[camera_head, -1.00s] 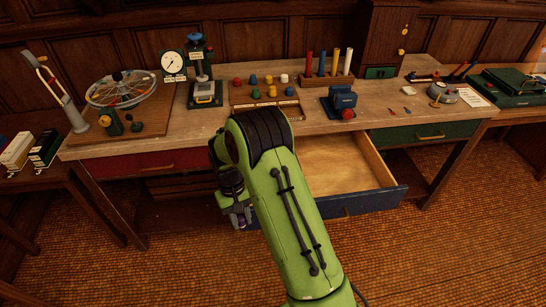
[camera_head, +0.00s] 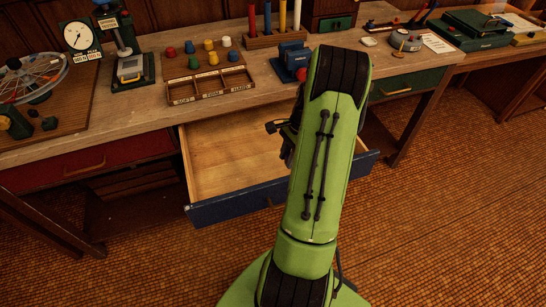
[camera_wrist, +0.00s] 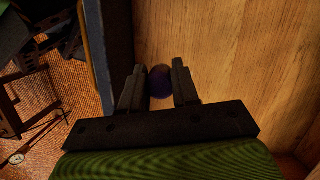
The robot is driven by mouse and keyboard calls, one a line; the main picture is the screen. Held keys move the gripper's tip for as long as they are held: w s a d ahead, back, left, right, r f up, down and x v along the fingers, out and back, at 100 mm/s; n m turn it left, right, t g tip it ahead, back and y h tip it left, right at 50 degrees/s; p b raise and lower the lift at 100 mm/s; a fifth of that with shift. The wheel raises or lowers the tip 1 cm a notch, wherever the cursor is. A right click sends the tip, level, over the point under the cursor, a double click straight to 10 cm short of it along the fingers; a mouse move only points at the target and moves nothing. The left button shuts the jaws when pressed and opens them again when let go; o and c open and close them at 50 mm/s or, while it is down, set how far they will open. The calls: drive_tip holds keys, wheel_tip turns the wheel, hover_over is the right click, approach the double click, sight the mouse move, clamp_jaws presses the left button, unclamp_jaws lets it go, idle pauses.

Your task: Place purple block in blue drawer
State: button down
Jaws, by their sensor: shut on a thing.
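The blue drawer (camera_head: 236,204) is pulled out of the workbench, and its pale wooden inside shows to the left of my arm. My green arm covers the drawer's right part. My gripper (camera_wrist: 159,88) is shut on a dark purple block (camera_wrist: 160,80) in the wrist view. The block looks rounded from above. The wooden drawer floor (camera_wrist: 230,60) lies below it, and the dark drawer front edge runs on the left. I cannot tell whether the block touches the floor. In the head view the block and fingertips are hidden by my arm.
A red drawer (camera_head: 85,167) and a green drawer (camera_head: 405,85) are closed on either side. On the bench stand a compartment tray (camera_head: 211,87), several coloured pegs, a blue device (camera_head: 291,62) and a dial gauge (camera_head: 78,36). The tiled floor in front is clear.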

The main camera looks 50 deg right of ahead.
wheel_tip(320, 180, down, 9)
drive_tip(key=shift+r+b, duration=0.15)
drive_tip(key=shift+b, duration=0.9)
drive_tip(key=c, duration=0.8)
unclamp_jaws()
drive_tip(key=shift+c, duration=0.2)
